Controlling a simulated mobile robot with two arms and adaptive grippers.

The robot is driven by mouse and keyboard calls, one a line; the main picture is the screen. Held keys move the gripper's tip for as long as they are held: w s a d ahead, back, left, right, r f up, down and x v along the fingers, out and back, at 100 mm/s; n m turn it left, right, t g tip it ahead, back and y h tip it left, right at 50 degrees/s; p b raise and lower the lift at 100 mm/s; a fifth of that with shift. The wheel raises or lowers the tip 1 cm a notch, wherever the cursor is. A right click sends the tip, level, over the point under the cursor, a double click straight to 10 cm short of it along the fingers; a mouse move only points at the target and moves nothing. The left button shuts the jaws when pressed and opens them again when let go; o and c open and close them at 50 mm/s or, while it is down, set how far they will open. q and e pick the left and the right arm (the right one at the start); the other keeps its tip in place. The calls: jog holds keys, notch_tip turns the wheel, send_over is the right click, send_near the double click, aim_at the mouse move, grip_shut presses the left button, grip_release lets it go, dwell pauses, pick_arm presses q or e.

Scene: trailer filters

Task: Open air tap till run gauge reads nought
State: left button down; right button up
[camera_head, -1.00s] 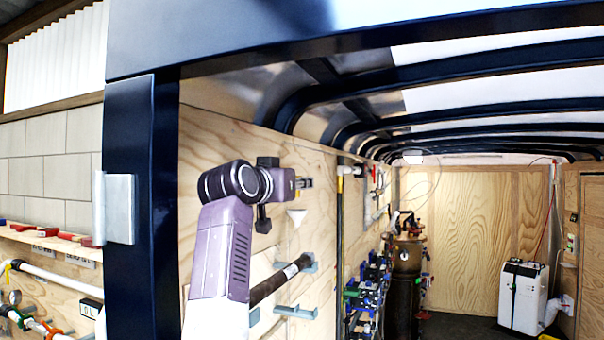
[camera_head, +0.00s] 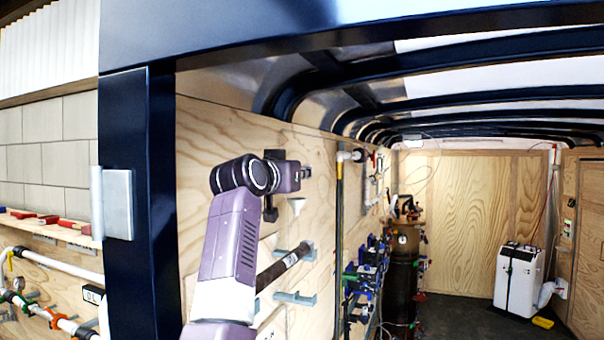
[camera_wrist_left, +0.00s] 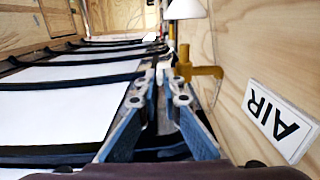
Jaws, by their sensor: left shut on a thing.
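My left gripper (camera_head: 303,172) is at the plywood side wall inside the trailer, its jaws pointing along the wall. In the left wrist view its two fingers (camera_wrist_left: 163,84) come close together at the tips and are shut on a thin part that they mostly hide. A yellow tap-like fitting (camera_wrist_left: 205,72) stands out from the wall right beside the fingertips; I take it to be the air tap. A white sign reading AIR (camera_wrist_left: 274,119), upside down, is on the wall near it. I cannot pick out the run gauge or its reading. My right gripper is not in view.
A dark blue door post (camera_head: 150,200) stands left of my arm. A white funnel (camera_head: 297,205) and a dark cylinder on brackets (camera_head: 284,268) are on the wall by the arm. A tall dark tank (camera_head: 403,270) and a white unit (camera_head: 520,280) stand farther in, with floor between them.

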pick_arm(q)
jog(key=shift+f+b, duration=0.2)
jog(key=shift+b, duration=0.15)
jog(key=f+t+b, duration=0.1)
jog(key=b, duration=0.2)
jog(key=shift+w+t+h+b, duration=0.15)
jog(key=shift+t+h+b, duration=0.25)
jog(key=shift+t+b, duration=0.35)
jog(key=shift+r, duration=0.1)
jog(key=c, duration=2.1)
grip_release()
jog(key=v, duration=1.2)
